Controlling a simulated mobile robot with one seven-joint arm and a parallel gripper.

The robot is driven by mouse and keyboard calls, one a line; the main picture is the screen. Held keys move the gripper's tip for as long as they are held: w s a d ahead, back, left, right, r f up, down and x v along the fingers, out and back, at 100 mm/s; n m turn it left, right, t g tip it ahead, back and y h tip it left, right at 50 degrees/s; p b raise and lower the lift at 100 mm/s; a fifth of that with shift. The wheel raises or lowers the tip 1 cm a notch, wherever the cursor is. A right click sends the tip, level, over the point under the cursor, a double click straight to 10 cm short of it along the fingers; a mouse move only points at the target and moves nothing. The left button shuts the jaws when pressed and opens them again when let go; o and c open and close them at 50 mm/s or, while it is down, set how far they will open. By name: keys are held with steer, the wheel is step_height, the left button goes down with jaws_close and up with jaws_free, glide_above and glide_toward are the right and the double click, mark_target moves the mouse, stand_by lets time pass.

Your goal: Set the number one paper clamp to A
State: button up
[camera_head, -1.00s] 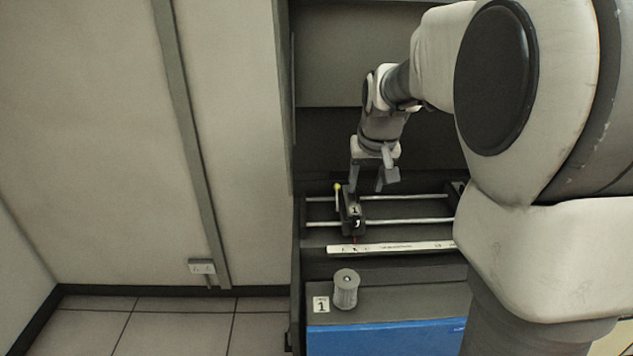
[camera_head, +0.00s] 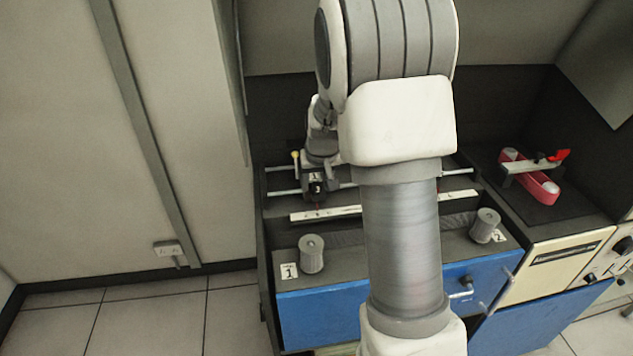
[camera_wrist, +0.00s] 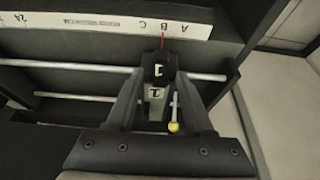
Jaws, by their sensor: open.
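The number one paper clamp (camera_head: 315,187) is a black block marked 1 on two metal rails, near their left end in the head view. In the wrist view the clamp (camera_wrist: 158,70) sits between the two fingers of my gripper (camera_wrist: 158,88), which is open around it. Gaps show between the fingers and the block. A thin red pointer (camera_wrist: 163,41) runs from the clamp to the letter B on the white scale strip (camera_wrist: 100,23). The letter A (camera_wrist: 184,28) is beside B, on its right in the wrist view. A yellow-tipped lever (camera_wrist: 174,127) is beside the clamp.
Two grey knobs, number 1 (camera_head: 311,254) and number 2 (camera_head: 485,225), stand on the ledge in front. A blue drawer front (camera_head: 330,310) is below. A red and white device (camera_head: 530,177) lies at right. My arm hides the middle of the rails.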

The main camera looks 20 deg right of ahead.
jaws_close()
steer(key=shift+a, duration=0.1)
stand_by(1.3)
